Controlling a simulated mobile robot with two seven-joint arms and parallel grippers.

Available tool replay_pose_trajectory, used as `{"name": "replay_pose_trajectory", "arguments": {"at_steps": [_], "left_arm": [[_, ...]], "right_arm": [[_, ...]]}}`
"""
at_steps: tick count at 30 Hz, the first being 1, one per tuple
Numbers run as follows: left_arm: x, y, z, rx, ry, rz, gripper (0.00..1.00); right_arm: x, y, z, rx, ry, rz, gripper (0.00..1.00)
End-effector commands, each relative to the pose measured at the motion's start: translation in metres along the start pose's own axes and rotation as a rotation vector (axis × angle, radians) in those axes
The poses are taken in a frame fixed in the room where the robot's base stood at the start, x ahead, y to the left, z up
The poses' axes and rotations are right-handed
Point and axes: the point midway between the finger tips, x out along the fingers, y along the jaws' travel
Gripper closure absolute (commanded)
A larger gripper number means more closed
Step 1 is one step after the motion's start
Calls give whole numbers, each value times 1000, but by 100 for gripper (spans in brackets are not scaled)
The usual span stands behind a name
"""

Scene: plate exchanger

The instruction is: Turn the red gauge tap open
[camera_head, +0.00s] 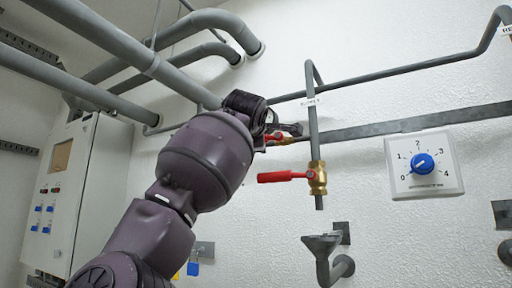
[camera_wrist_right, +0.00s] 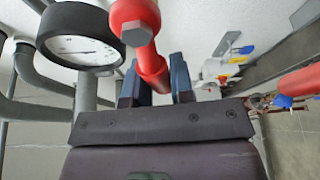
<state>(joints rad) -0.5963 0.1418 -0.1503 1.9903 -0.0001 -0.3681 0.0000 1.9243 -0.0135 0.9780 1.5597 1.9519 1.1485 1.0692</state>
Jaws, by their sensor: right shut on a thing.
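The red gauge tap (camera_head: 274,137) shows small beside a brass fitting in the head view, partly behind my right gripper (camera_head: 283,131). In the right wrist view its red handle (camera_wrist_right: 150,62), with a grey hexagonal nut on top, stands between the two dark fingers of my right gripper (camera_wrist_right: 157,82). The fingers are shut on the handle. A round black-rimmed pressure gauge (camera_wrist_right: 82,42) is just left of the handle in that view. How far the tap is turned cannot be told. My left gripper is in neither view.
A second red-handled tap (camera_head: 285,177) on a brass valve hangs close below and right, over a grey funnel (camera_head: 322,248). A blue-knobbed dial (camera_head: 423,164) is on the wall at right. Grey pipes (camera_head: 140,52) run above my arm; a control cabinet (camera_head: 75,190) stands left.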

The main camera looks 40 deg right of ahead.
Motion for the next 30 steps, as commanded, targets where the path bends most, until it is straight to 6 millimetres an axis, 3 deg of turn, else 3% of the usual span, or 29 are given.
{"name": "replay_pose_trajectory", "arguments": {"at_steps": [9,24,25,29,30], "left_arm": [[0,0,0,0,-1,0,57],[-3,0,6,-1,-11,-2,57],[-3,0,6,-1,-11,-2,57],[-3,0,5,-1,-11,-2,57],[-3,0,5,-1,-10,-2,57]], "right_arm": [[0,6,0,96,1,39,100],[0,7,1,113,-1,46,100],[0,7,1,113,-1,46,73],[0,7,1,111,-1,46,53],[0,7,1,111,-1,46,52]]}}
